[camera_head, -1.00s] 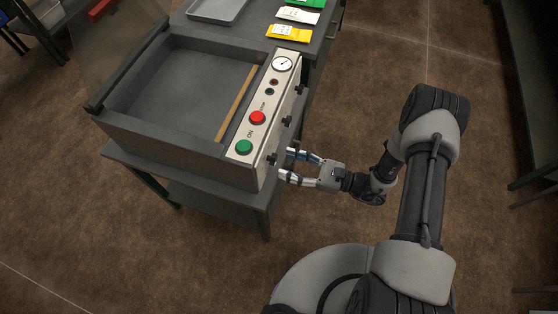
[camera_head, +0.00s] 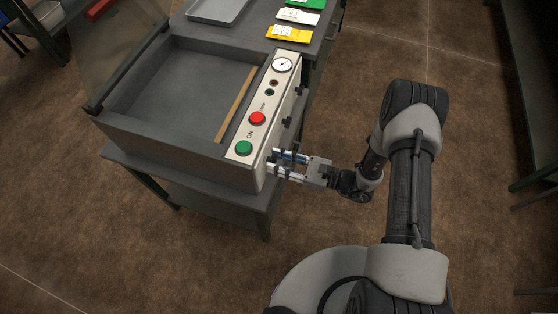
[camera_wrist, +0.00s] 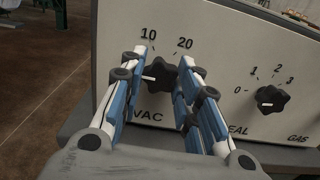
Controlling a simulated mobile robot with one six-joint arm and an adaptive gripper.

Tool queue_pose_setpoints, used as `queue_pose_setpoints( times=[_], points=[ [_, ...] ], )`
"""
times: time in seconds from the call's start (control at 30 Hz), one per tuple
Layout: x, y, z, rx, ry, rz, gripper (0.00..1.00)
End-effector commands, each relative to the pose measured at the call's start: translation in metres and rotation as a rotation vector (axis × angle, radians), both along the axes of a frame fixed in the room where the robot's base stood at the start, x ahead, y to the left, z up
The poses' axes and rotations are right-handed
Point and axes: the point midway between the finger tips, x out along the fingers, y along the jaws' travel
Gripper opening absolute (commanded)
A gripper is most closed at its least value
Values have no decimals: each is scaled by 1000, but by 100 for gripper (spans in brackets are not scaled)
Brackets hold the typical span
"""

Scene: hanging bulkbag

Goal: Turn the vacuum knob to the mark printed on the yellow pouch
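The vacuum knob (camera_wrist: 160,74) is a black lobed knob above the letters VAC in the wrist view, with 10 and 20 printed above it. Its white pointer mark faces left. My gripper (camera_wrist: 158,62) has one finger on each side of this knob, with gaps visible; contact is not clear. In the head view my gripper (camera_head: 272,163) is at the machine's front side, near the green button, and the vacuum knob is hidden there. The yellow pouch (camera_head: 289,34) lies on the table at the top; its printed mark is too small to read.
A second knob (camera_wrist: 271,98), marked SEAL, sits to the right in the wrist view. The machine's top panel has a green button (camera_head: 243,148), a red button (camera_head: 257,118) and a gauge (camera_head: 282,65). White (camera_head: 298,16) and green pouches lie beyond the yellow one.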

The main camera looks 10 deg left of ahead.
Motion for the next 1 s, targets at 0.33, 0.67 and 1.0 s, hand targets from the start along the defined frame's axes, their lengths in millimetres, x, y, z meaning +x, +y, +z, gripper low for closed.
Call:
queue_pose_setpoints(
  times=[0.33, 0.67, 1.0],
  points=[
    [0, 0, 0, 0, 1, 0, 6],
    [0, 0, 0, 5, 68, 0, 6],
    [0, 0, -1, 26, 325, 0, 6]
  ],
)
